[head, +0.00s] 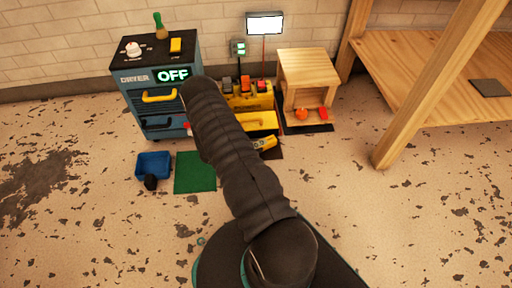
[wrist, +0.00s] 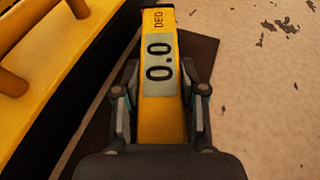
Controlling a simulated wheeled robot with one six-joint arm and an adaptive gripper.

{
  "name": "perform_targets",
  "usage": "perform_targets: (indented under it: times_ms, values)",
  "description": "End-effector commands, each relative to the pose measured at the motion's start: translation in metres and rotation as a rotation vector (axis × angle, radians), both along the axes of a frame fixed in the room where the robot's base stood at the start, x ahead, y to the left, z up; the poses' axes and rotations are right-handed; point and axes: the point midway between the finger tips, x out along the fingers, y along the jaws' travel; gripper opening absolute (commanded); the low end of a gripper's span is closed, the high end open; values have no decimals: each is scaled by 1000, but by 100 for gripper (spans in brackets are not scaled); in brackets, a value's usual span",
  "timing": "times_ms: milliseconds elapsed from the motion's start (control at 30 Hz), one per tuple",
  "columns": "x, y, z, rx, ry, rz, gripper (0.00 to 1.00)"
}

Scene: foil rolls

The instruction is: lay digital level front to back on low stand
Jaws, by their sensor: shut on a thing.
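The digital level is a yellow bar with a grey display reading 0.0 DEG (wrist: 172,118). In the wrist view it runs lengthwise away from me between the two fingers of my gripper (wrist: 161,92), which is shut on it. In the head view the yellow end of the level (head: 264,143) shows just right of my arm, low in front of the yellow machine; my arm hides the gripper there. A small wooden stand (head: 308,66) is behind and to the right, clear of the level. I cannot tell whether the level touches anything below.
A yellow machine (head: 262,121) stands close to the left of the level. A dark flat sheet (wrist: 200,50) lies beneath the level. A blue dryer cabinet (head: 152,106), blue bin (head: 153,163) and green mat (head: 195,172) are at left. A wooden bench (head: 435,65) is at right. Open floor lies in front.

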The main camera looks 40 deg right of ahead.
Motion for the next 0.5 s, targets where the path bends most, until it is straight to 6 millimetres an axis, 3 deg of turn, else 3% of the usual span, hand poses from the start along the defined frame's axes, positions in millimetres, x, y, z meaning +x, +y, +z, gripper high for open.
perform_targets:
  times_ms: [367,400,500]
  values:
    - [0,0,-4,-1,-1,0,0]
    - [0,0,-5,0,-1,0,46]
    - [0,0,-4,0,-1,0,66]
